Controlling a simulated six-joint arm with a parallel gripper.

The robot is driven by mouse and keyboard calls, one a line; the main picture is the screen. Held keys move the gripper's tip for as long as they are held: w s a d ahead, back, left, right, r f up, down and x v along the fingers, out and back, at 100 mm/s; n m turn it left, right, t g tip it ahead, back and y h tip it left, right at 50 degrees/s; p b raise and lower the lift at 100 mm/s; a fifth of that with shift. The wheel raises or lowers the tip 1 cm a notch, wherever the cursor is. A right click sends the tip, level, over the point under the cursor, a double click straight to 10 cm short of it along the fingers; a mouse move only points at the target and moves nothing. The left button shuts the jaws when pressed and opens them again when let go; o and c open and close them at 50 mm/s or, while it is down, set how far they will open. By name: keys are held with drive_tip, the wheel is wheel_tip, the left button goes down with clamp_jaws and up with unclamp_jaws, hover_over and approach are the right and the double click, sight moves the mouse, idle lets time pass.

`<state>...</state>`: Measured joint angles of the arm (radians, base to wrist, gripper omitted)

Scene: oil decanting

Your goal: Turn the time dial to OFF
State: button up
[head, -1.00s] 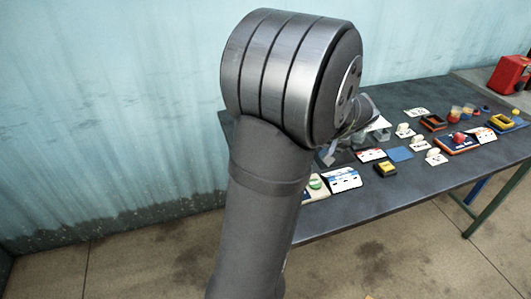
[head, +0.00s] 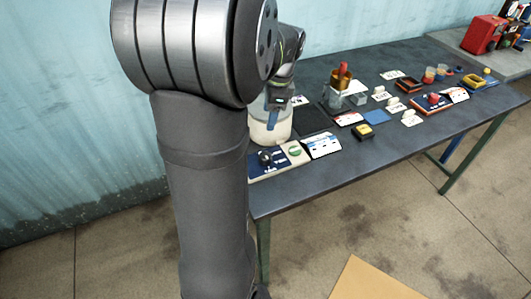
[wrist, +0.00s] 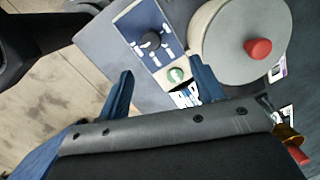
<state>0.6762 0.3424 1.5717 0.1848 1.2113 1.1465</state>
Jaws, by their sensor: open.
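The time dial is a black knob (wrist: 152,40) on a blue panel (wrist: 128,22) with white markings, too small to read. In the head view the dial (head: 265,157) is at the table's near left corner, partly beside my arm. A green round button (wrist: 177,74) sits on the pale part of the same control box. My gripper (wrist: 162,85) is open and empty, its two blue fingers spread. In the wrist view the box lies beyond the fingertips, and the dial is untouched. In the head view a blue finger (head: 272,118) shows in front of the pot.
A cream pot (wrist: 207,20) with a grey lid and red knob (wrist: 258,48) stands right beside the control box. A white card (head: 322,146) lies beside the box. Several small items, including a yellow-black block (head: 363,131), are farther right. The front table edge is clear.

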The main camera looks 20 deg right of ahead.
sight(265, 155)
drive_tip(key=f+m, duration=0.2)
drive_tip(key=f, duration=0.3)
drive_tip(key=a+f+m+g+h, duration=0.1)
drive_tip(key=f+m, duration=0.2)
drive_tip(key=f, duration=0.2)
drive_tip(key=f+m, duration=0.2)
drive_tip(key=f, duration=0.3)
drive_tip(key=shift+s+a+f+m, duration=0.1)
drive_tip(key=shift+s+a+m, duration=0.1)
drive_tip(key=shift+a+m, duration=0.1)
drive_tip(key=c, duration=1)
